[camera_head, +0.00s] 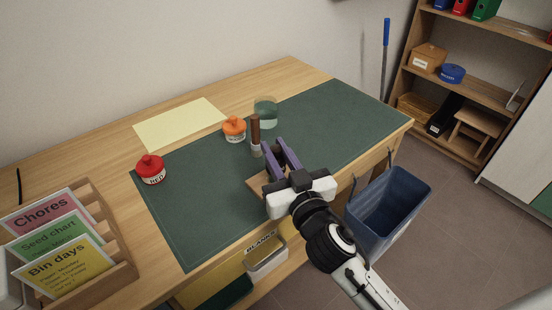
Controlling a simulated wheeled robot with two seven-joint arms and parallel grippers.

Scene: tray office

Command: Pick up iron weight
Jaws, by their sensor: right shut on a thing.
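My right gripper (277,152) comes in from the lower right, with its purple fingers over the green desk mat (325,115). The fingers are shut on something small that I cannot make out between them. I see no iron weight clearly; the held thing may be it, but the fingers and the gripper's body hide it. A wooden board (256,187) lies partly under the gripper at the mat's front edge. My left gripper is not in view.
A brown-handled upright tool (255,130) stands just left of the fingers. Nearby are an orange-lidded jar (234,130), a glass (265,114) and a red-lidded pot (151,170). A card rack (122,268) is at left; a blue bin (390,210) hangs at right. The mat's right side is clear.

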